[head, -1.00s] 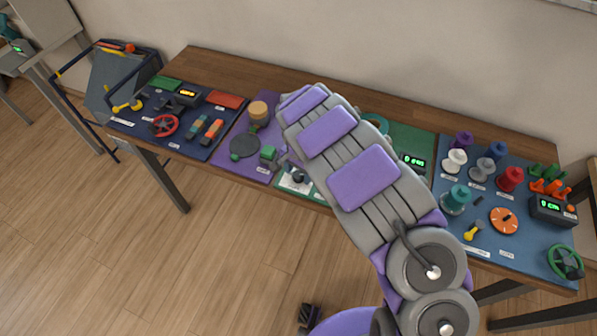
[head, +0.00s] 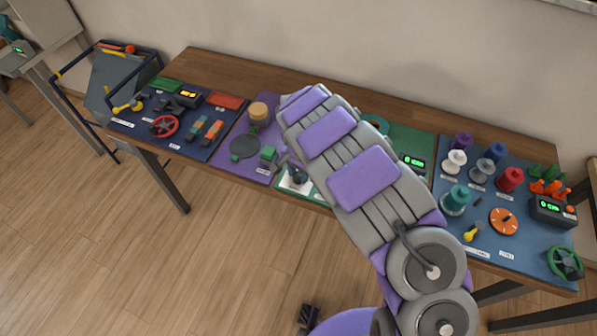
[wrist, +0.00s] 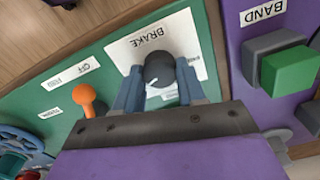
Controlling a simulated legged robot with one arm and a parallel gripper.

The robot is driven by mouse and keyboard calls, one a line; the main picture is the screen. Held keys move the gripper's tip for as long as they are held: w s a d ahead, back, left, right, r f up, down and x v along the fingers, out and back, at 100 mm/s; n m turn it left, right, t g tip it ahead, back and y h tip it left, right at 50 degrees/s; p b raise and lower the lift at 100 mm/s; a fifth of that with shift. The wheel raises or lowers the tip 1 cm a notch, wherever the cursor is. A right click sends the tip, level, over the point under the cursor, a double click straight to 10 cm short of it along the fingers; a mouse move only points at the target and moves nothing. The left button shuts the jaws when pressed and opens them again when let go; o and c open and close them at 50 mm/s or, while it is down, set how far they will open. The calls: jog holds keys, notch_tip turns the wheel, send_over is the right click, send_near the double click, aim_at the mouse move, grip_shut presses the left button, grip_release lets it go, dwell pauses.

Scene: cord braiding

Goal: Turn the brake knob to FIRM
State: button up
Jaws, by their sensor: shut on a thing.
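The brake knob (wrist: 159,70) is a dark round knob with a white pointer mark. It stands on a white plate (wrist: 122,52) labelled BRAKE on the green panel. In the wrist view my gripper (wrist: 158,82) has one blue-grey finger on each side of the knob and is shut on it. The pointer mark is toward the lower left of the knob in that view. The plate's other lettering is partly covered by the knob and a finger, so I cannot read FIRM. In the head view the knob (head: 298,176) shows small at the bench's front edge.
An orange-topped lever (wrist: 84,96) stands beside the plate on the green panel. A green block in a grey holder (wrist: 288,70) sits by the BAND label on the purple panel. My arm hides much of the green panel in the head view.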

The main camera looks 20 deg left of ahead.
jog(key=shift+r+n+p, duration=0.1)
jog(key=shift+n+p, duration=0.2)
jog(key=shift+p, duration=0.15)
jog(key=shift+a+r+n+p, duration=0.1)
jog(key=shift+r+n+p, duration=0.05)
jog(key=shift+n+p, duration=1)
jog(key=n+p, duration=0.3)
jog(key=p, duration=0.1)
jog(key=shift+n, duration=0.25)
jog(key=n+p, duration=0.3)
jog(key=p, duration=0.1)
jog(key=shift+p, duration=0.4)
jog(key=n+p, duration=0.4)
jog(key=shift+w+a, duration=0.1)
jog(key=o, duration=1.1)
jog(key=shift+f, duration=0.25)
jog(key=shift+c, duration=0.2)
